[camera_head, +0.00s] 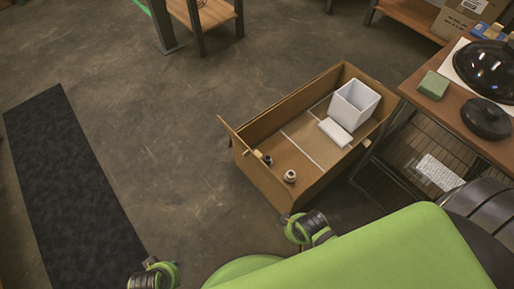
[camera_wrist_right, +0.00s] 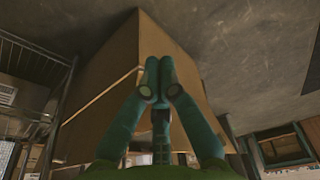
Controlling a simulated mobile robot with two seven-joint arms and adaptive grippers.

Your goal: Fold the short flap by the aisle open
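An open cardboard box (camera_head: 270,188) stands on the floor in the head view. A narrow cardboard flap (camera_head: 233,133) stands at its left short end, tilted a little outward. In the right wrist view, the brown cardboard (camera_wrist_right: 165,35) fills the middle, with a corner edge and a pale strip. My right gripper (camera_wrist_right: 160,80) points at this cardboard with its teal fingers together and nothing visible between them. I cannot tell whether the fingertips touch it. In the head view only green and black arm parts of mine show; my left gripper is not seen.
Inside the box are a white square shade (camera_head: 354,104), a flat white box (camera_head: 335,132) and small round fittings (camera_head: 290,176). A wooden bench (camera_head: 465,115) with a green block (camera_head: 433,85) stands close at right. A dark mat (camera_head: 70,185) lies left, with clear floor between.

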